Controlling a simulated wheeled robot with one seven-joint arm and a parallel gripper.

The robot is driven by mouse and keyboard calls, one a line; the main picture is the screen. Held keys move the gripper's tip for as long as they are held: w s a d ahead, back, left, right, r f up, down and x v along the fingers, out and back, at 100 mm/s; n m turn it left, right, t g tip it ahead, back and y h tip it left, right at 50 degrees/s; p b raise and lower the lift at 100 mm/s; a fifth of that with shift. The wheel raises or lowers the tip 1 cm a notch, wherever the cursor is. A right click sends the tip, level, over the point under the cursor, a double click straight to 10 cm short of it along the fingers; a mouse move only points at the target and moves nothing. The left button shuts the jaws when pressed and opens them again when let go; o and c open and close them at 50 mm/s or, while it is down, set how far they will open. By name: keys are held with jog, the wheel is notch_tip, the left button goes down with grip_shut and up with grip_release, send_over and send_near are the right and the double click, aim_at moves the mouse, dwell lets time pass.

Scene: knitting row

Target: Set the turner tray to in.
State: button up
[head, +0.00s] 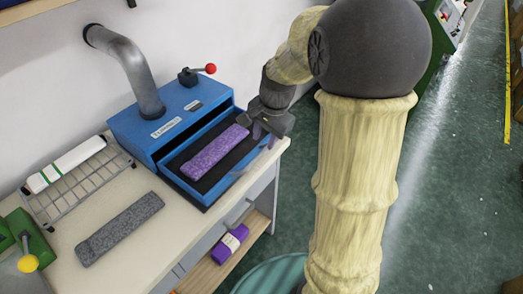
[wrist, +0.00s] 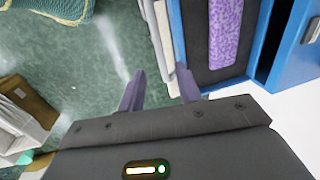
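The turner is a blue box (head: 180,118) with a pipe on top. Its turner tray (head: 200,195) is pulled out at the front and has a dark floor. A purple knitted piece (head: 214,152) lies in the tray. The wrist view also shows the tray's blue wall (wrist: 176,32) and the purple piece (wrist: 225,30). My gripper (head: 262,128) is by the tray's right end in the head view. Its two fingers (wrist: 160,88) stand apart with nothing visible between them. One finger is close to the tray's edge; I cannot tell whether they touch.
A red-knobbed lever (head: 209,69) is on the box. A grey knitted strip (head: 119,228) lies on the bench (head: 165,250). A wire rack (head: 85,180) holds a white roll (head: 66,164). A purple bundle (head: 230,243) sits on the lower shelf. Green floor lies open to the right.

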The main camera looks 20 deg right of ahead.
aim_at(260, 154)
jog(key=f, duration=0.4)
jog(key=w+f, duration=0.1)
jog(key=f, duration=0.1)
jog(key=shift+a+f, duration=0.2)
jog(key=shift+a, duration=0.2)
jog(key=shift+c, duration=0.4)
grip_shut()
